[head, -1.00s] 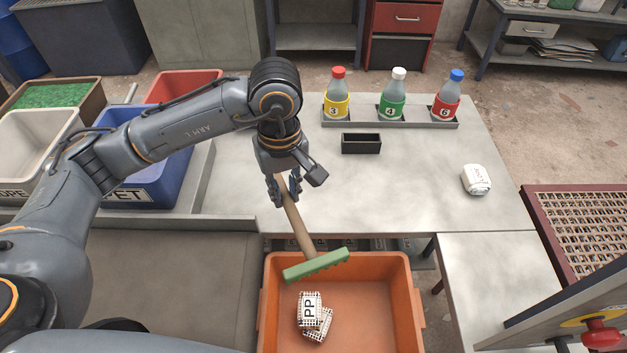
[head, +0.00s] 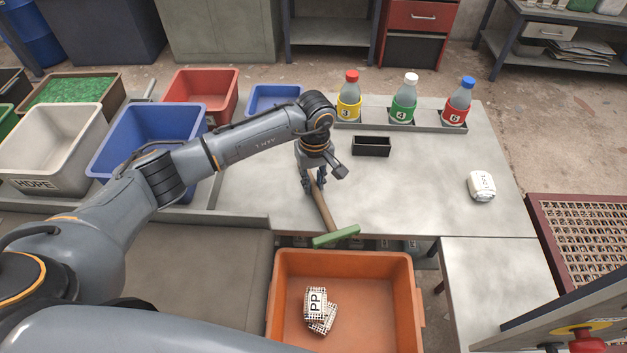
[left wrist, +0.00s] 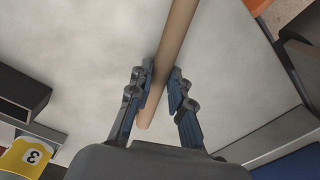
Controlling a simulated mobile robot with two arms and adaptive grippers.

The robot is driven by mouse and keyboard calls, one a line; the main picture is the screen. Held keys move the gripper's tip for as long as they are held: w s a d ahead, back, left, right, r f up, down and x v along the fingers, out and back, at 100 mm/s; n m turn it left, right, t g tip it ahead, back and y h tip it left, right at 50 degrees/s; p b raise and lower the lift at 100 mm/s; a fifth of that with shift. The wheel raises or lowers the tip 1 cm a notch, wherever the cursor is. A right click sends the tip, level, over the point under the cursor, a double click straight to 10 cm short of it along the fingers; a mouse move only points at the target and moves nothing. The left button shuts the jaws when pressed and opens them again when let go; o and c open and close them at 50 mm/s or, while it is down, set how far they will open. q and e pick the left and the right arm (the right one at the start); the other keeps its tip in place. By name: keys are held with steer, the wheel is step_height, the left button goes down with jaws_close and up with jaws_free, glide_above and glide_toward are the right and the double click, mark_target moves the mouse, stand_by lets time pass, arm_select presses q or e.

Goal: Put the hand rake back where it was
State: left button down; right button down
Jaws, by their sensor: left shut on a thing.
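The hand rake has a wooden handle (head: 323,208) and a green head (head: 336,236). My left gripper (head: 313,186) is shut on the handle near its end. The rake hangs tilted, with its head toward the near edge of the grey table, just beyond the orange bin. In the left wrist view the handle (left wrist: 170,62) passes between the fingers of my left gripper (left wrist: 162,90), and its end shows there. I cannot tell whether the rake touches the table. My right gripper is not in view.
The orange bin (head: 419,305) holds white PP-marked blocks (head: 316,304). A small black tray (head: 371,146) and a rack of three bottles (head: 404,100) stand at the back. A white block (head: 481,186) lies at the right. Coloured bins stand left. The table's middle right is clear.

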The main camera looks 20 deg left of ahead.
mark_target(314, 183)
arm_select(q)
steer(key=shift+f, duration=0.3)
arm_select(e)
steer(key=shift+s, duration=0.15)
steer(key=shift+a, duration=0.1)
arm_select(q)
steer(key=shift+f+b, duration=0.2)
steer(key=shift+b, duration=0.1)
steer(key=c, duration=1.2)
jaws_free()
steer(key=shift+r, duration=0.1)
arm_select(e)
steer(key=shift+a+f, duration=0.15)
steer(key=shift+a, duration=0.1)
arm_select(q)
steer(key=shift+r+p, duration=0.15)
steer(key=shift+p, duration=0.15)
step_height(314, 183, up, 12)
steer(key=shift+w+b, duration=0.1)
steer(key=shift+b, duration=1.05)
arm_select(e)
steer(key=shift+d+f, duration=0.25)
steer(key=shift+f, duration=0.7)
